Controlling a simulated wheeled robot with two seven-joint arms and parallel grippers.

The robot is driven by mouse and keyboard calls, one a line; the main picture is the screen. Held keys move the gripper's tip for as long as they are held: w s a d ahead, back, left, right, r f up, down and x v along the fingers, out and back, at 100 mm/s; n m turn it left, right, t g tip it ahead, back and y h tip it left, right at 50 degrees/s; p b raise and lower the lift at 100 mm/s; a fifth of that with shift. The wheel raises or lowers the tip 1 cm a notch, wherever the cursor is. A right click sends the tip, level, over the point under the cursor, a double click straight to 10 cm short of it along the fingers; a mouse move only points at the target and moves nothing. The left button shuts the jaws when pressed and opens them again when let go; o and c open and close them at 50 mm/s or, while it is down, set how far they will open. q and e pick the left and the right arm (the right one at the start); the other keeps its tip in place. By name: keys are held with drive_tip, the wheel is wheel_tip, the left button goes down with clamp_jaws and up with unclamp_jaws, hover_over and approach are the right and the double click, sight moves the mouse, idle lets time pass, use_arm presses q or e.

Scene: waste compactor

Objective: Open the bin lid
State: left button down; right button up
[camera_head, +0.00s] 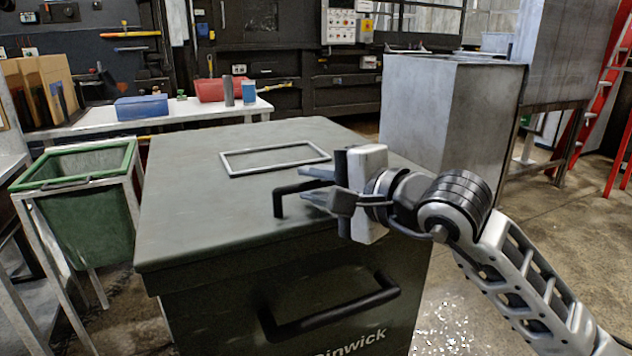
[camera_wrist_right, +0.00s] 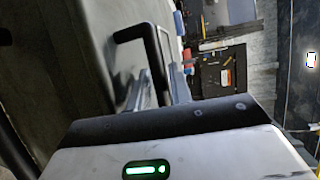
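The bin (camera_head: 220,315) is a large dark grey-green box in the head view. Its flat lid (camera_head: 190,210) lies level and closed on top. A black bar handle (camera_head: 279,203) stands on the lid near its right side and also shows in the wrist view (camera_wrist_right: 158,62). My right gripper (camera_head: 308,185) reaches in from the right, just above the lid. Its two fingers (camera_wrist_right: 160,88) are apart, with part of the handle between them. I cannot tell whether they touch it. The handle's far end is hidden behind the gripper. My left gripper is not in view.
A second black handle (camera_head: 335,312) is on the bin's front wall. A green open bin (camera_head: 85,222) in a metal frame stands at left. A white table (camera_head: 180,118) stands behind. A grey metal box (camera_head: 430,110) is close behind at right.

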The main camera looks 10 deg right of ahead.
clamp_jaws()
drive_tip(key=shift+r, duration=0.1)
